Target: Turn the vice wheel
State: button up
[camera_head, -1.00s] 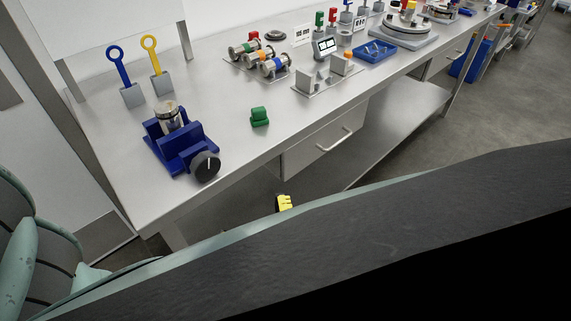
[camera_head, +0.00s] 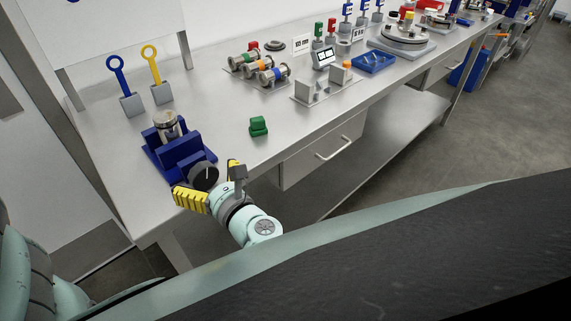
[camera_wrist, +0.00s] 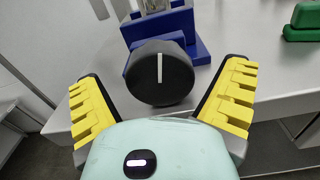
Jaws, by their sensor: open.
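The vice wheel (camera_head: 204,177) is a black round knob with a white line on its face, on the front of the blue vice (camera_head: 183,150). In the wrist view the wheel (camera_wrist: 159,79) faces me with its white line upright. The vice holds a metallic cylinder (camera_head: 166,124) between its jaws. My gripper (camera_head: 212,186) is open, with yellow fingers on either side of the wheel. In the wrist view my gripper (camera_wrist: 164,98) has its fingers apart, left and right of the wheel, with gaps; neither visibly touches it.
A green block (camera_head: 258,126) sits right of the vice; it also shows in the wrist view (camera_wrist: 303,20). A blue and a yellow ring-topped tool stand behind the vice. Spools, a blue tray (camera_head: 374,61) and instruments sit farther along the metal bench. A drawer handle (camera_head: 334,148) projects below the bench edge.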

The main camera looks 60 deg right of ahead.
jog(key=shift+w, duration=0.1)
jog(key=c, duration=1.2)
jog(key=shift+n+b, duration=0.55)
jog(key=shift+n, duration=1.05)
jog(key=o, duration=1.2)
jog(key=v, duration=1.2)
